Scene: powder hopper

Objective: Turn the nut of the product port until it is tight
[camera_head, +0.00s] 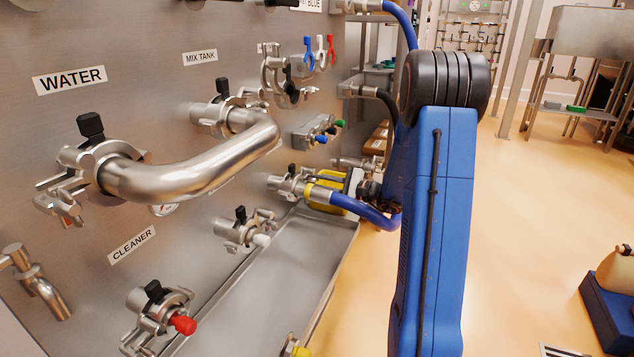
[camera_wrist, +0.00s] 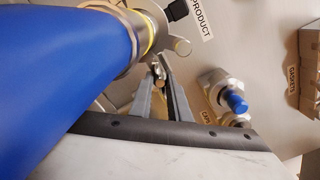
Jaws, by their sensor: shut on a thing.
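The product port's clamp (camera_wrist: 148,35) shows at the top of the wrist view, beside a label reading PRODUCT (camera_wrist: 201,18). A thick blue hose (camera_wrist: 70,75) with a metal end (camera_wrist: 138,30) is joined there, with a thin yellow ring at the joint. The small metal nut (camera_wrist: 158,82) sits below the clamp, between the grey fingertips of my gripper (camera_wrist: 160,81). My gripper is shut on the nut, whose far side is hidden. In the head view a blue hose (camera_head: 374,216) runs to a clamp (camera_head: 288,186) on the steel panel, and my arm covers part of this area.
A blue-capped fitting (camera_wrist: 234,102) stands close right of my fingers. The panel also carries a bent steel pipe (camera_head: 195,172) between the WATER and MIX TANK ports, and a red-capped port (camera_head: 182,325). A steel tray (camera_head: 265,285) lies below. Open floor (camera_head: 535,230) spreads to the right.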

